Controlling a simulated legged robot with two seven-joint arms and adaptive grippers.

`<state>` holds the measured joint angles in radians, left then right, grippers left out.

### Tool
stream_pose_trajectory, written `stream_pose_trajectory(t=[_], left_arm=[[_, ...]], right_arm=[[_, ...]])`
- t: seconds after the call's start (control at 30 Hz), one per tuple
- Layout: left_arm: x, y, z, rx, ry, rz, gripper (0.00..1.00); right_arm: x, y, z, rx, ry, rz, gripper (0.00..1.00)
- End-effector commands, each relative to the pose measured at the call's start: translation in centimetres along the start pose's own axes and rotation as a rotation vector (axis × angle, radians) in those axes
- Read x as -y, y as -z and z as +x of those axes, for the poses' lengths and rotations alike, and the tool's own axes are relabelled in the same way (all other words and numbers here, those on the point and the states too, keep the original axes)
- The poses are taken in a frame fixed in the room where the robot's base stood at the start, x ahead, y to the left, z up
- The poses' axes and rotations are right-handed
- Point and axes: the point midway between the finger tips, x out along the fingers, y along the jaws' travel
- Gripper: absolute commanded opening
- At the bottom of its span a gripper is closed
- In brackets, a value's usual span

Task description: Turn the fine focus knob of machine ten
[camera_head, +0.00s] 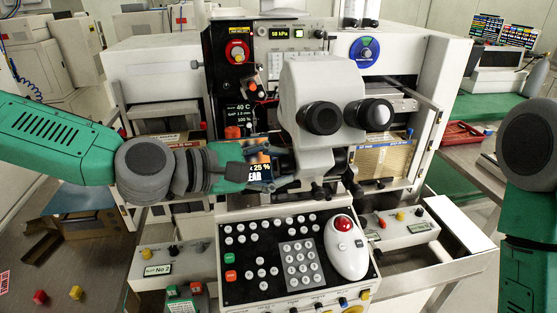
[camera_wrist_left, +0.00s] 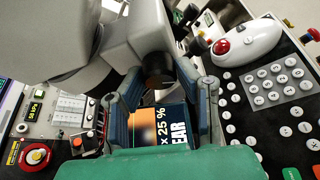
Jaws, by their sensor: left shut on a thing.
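The machine's white microscope head (camera_head: 315,105) has two black eyepieces and stands in the middle of the head view. My left gripper (camera_head: 288,180) reaches in from the left to the microscope's lower left side. In the left wrist view, my left gripper (camera_wrist_left: 157,78) has its blue-grey fingers on either side of a dark round focus knob (camera_wrist_left: 158,68) and is shut on it. In the head view the knob is hidden behind the gripper and microscope body. My right arm stands at the right edge; its gripper is out of view.
The keypad panel (camera_head: 262,285) with a white trackball unit (camera_head: 345,250) lies just below the gripper. A small display (camera_wrist_left: 170,128) shows between the fingers. A red emergency knob (camera_head: 237,52) sits on the upper panel. A red tray (camera_head: 460,133) lies on the right bench.

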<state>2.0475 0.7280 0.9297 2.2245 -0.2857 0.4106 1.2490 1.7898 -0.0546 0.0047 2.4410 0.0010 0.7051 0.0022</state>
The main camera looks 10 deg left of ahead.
Motion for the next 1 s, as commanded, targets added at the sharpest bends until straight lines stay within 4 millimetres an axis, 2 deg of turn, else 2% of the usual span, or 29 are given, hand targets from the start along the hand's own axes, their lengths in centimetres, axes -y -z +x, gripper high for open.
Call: stream_pose_trajectory(t=[0.27, 0.3, 0.33, 0.37, 0.63, 0.77, 0.87, 1.0], left_arm=[[0.1, 0.0, 0.0, 0.0, 0.007, -0.014, 0.0], [0.1, 0.1, 0.0, 0.0, 0.007, -0.014, 0.35], [0.1, 0.1, 0.0, 0.0, 0.007, -0.014, 0.45], [0.1, 0.1, 0.0, 0.0, 0.007, -0.014, 0.48], [0.0, 0.0, 0.0, 0.0, 0.005, -0.013, 0.48], [-0.1, 0.1, -0.7, -0.001, 0.004, -0.013, 0.48], [-0.1, 0.1, -2.1, -0.001, 0.002, -0.016, 0.48], [-0.2, 0.1, -5.2, -0.001, 0.0, -0.015, 0.48]], right_arm=[[0.0, 0.0, 0.0, 0.0, 0.0, 0.0, 0.4], [0.0, 0.0, 0.0, 0.0, 0.0, 0.0, 0.4], [0.0, 0.0, 0.0, 0.0, 0.0, 0.0, 0.4], [0.0, 0.0, 0.0, 0.0, 0.0, 0.0, 0.4], [0.0, 0.0, 0.0, 0.0, 0.0, 0.0, 0.4], [0.0, -0.3, -0.1, -0.001, 0.0, 0.0, 0.4], [0.0, -0.2, -0.1, -0.002, 0.0, 0.0, 0.4], [0.0, -0.2, -0.1, -0.002, 0.0, 0.0, 0.4]])
